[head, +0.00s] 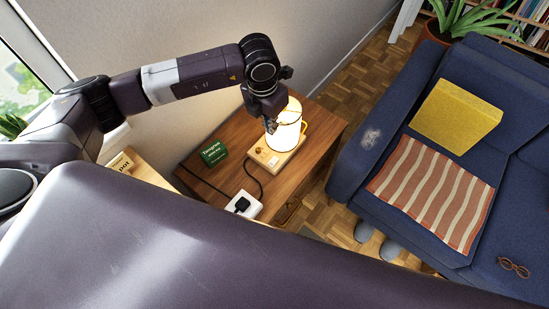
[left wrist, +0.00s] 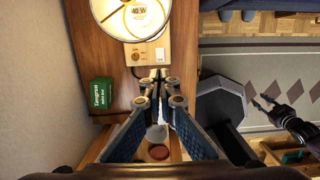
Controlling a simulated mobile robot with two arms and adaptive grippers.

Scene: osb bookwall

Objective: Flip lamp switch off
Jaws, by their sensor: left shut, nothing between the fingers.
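The lamp (head: 288,128) stands on a small wooden table and its shade glows. It has a light wooden base (head: 268,158), which also shows in the left wrist view (left wrist: 146,66). My left gripper (head: 271,124) is over the lamp side of the table in the head view. In the left wrist view its fingertips (left wrist: 160,78) are together and empty, just below the switch in the picture; contact cannot be judged. My right gripper (left wrist: 264,101) shows small at the right, its jaw state unclear.
A green box (head: 214,153) stands on the wooden table (head: 213,185) left of the lamp. A dark cable runs to a white socket block (head: 244,204) at the table's front edge. A blue sofa (head: 390,110) stands to the right, with parquet floor between.

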